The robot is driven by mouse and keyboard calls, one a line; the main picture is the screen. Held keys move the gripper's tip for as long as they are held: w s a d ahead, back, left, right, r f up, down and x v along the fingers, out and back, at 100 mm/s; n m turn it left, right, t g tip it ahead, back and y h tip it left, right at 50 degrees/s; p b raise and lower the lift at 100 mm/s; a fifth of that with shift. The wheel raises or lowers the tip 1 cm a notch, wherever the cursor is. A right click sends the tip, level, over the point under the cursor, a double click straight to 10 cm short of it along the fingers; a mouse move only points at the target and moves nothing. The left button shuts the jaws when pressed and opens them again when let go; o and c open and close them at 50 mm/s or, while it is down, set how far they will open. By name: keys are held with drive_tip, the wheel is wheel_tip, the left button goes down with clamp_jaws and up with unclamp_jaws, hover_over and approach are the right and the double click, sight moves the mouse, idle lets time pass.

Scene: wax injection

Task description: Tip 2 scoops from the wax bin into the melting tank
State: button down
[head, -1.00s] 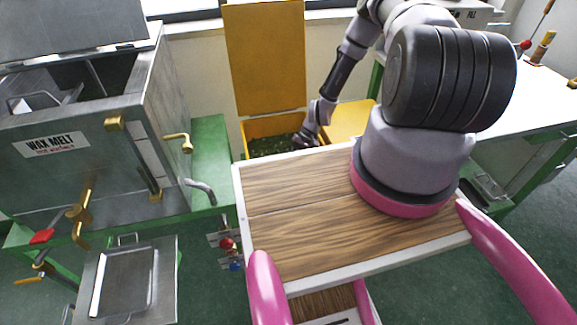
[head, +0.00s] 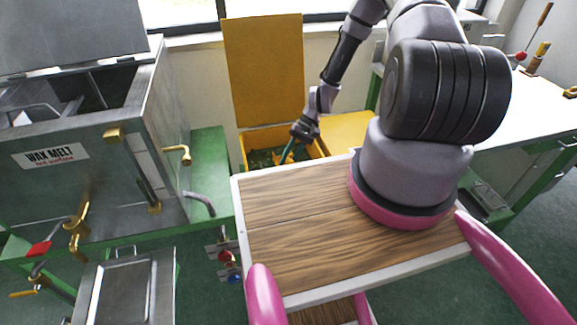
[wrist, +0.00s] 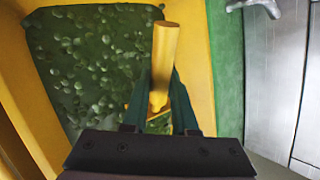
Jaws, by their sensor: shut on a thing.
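The yellow wax bin (head: 262,66) stands open behind the wooden top, with green pellets inside; they also show as green wax pellets (wrist: 75,60) in the wrist view. My gripper (head: 288,152) points down at the bin's opening. In the wrist view my gripper (wrist: 163,92) is shut on a yellow scoop handle (wrist: 166,50), between its dark green fingers. The scoop's bowl and its load are not clear. The melting tank (head: 70,180), grey metal with a WAX MELT label, is at the left with its lid raised.
A green bench (head: 210,165) lies between tank and bin. Brass taps (head: 178,152) and a grey spout (head: 200,200) stick out from the tank's side. A white worktop (head: 520,110) is at the right. A metal tray (head: 125,285) sits low in front of the tank.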

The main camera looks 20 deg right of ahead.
wheel_tip(320, 180, up, 15)
drive_tip(key=shift+f, duration=0.15)
idle(0.9)
idle(0.4)
